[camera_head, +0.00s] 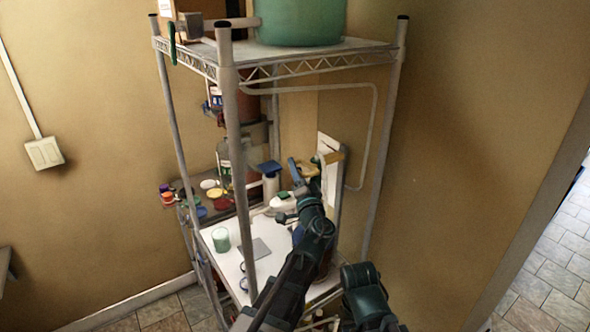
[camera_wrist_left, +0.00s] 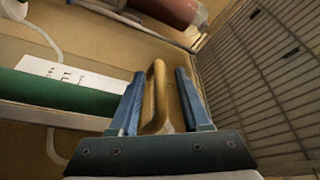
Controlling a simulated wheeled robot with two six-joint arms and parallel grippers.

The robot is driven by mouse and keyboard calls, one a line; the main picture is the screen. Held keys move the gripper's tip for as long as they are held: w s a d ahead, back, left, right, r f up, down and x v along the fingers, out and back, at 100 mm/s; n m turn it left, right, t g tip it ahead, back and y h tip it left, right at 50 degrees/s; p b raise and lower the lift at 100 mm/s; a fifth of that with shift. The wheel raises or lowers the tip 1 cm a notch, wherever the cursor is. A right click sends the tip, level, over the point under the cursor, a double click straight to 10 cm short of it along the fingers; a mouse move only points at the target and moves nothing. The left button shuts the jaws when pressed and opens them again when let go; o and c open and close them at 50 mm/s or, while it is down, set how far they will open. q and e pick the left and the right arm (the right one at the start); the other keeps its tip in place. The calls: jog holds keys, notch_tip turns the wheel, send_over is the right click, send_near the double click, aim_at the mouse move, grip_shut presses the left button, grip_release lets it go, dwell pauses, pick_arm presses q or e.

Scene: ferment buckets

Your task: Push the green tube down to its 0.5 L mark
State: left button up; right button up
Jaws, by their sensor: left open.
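In the left wrist view a long green tube (camera_wrist_left: 62,92) lies across the left side, with a white card (camera_wrist_left: 72,75) beside it bearing small dark marks, too blurred to read. A tan-yellow loop handle (camera_wrist_left: 152,108) stands between the blue fingers of my left gripper (camera_wrist_left: 160,73). The fingers are open, one on each side of it, with gaps visible. In the head view my left arm reaches up to the rack's back right, by the white card (camera_head: 327,147); its fingertips are hard to make out there. The tube is mostly hidden in that view. My right gripper is not visible.
A wire rack (camera_head: 230,115) stands in the corner, with a large green bucket (camera_head: 300,22) on top. Its white middle shelf (camera_head: 228,262) holds a green-and-white cup (camera_head: 221,239) and a grey plate (camera_head: 255,249). Several coloured lids and a bottle (camera_head: 223,165) crowd the back left. Posts stand close to my arm.

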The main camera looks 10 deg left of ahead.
pick_arm(q)
grip_shut()
dwell(1.3)
